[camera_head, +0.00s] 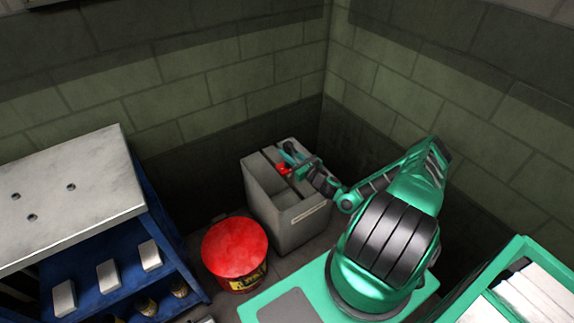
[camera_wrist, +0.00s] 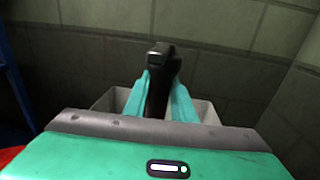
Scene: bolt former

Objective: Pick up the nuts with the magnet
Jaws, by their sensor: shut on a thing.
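My gripper (camera_head: 292,156) is over the grey bin (camera_head: 268,208) by the corner of the walls. In the wrist view its two teal fingers (camera_wrist: 160,88) are shut on a black, upright-looking handle (camera_wrist: 158,72). I take this to be the magnet's handle. A small red part (camera_head: 283,169) shows just below the gripper in the head view, at the bin's opening. I cannot tell whether it touches anything in the bin. The bin's rim (camera_wrist: 208,112) also shows behind the fingers in the wrist view. No nuts can be made out; the bin's inside is largely hidden.
A red round can (camera_head: 234,245) stands on the floor left of the bin. A blue shelf unit with a metal top (camera_head: 70,195) is at the left. A green-framed cart (camera_head: 520,295) with white contents is at lower right. Block walls close in behind the bin.

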